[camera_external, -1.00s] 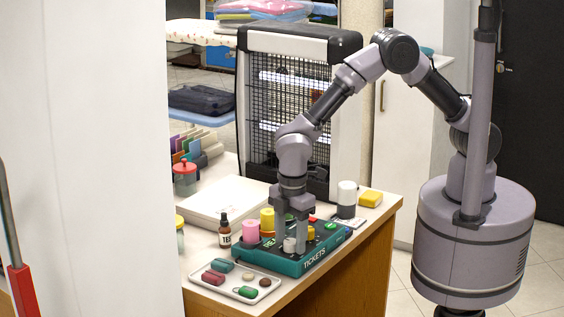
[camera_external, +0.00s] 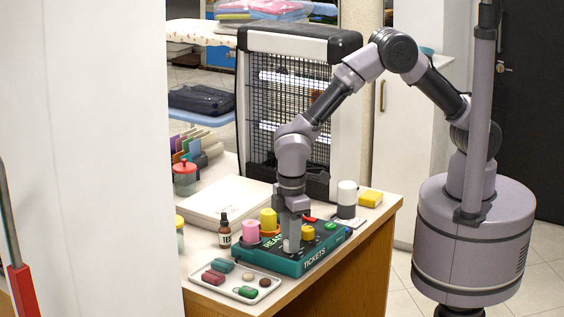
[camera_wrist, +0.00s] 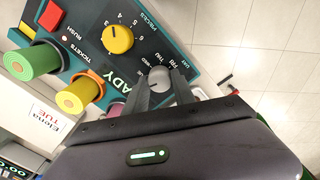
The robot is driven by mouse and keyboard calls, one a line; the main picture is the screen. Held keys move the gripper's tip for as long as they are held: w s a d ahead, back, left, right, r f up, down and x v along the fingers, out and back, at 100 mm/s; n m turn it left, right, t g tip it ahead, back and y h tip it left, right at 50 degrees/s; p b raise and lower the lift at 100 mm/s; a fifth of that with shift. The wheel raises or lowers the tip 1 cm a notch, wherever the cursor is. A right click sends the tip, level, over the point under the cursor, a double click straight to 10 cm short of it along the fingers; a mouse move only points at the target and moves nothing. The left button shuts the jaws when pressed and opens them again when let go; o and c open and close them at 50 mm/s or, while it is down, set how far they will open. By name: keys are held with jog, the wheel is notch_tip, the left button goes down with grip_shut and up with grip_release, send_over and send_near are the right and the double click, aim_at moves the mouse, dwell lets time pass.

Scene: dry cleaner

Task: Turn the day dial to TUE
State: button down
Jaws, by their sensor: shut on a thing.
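The day dial (camera_wrist: 157,96) is a pale grey round knob on the teal ticket box (camera_external: 312,262). In the wrist view, day labels such as FRI and THU curve around it; its exact setting is hard to read. My gripper (camera_wrist: 160,88) is shut on the dial, with one finger on each side. In the external view my gripper (camera_external: 291,243) points down at the box's front left part and mostly hides the dial. A card reading "Elena TUE" (camera_wrist: 48,122) shows in the wrist view.
A yellow pieces dial (camera_wrist: 117,39) sits beside the day dial. A tray (camera_external: 236,282) of small items lies in front, a brown bottle (camera_external: 224,232) to the left, a white-topped cylinder (camera_external: 347,194) to the right.

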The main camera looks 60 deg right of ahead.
jog(key=m, duration=0.4)
jog(key=shift+m, duration=0.4)
dwell(0.4)
jog(key=c, duration=1)
grip_release()
jog(key=shift+c, duration=0.2)
notch_tip(320, 180, up, 18)
jog(key=p, duration=0.6)
jog(key=shift+s+a+f+p, duration=0.15)
jog(key=shift+a+f+p, duration=0.1)
jog(key=shift+p, duration=0.05)
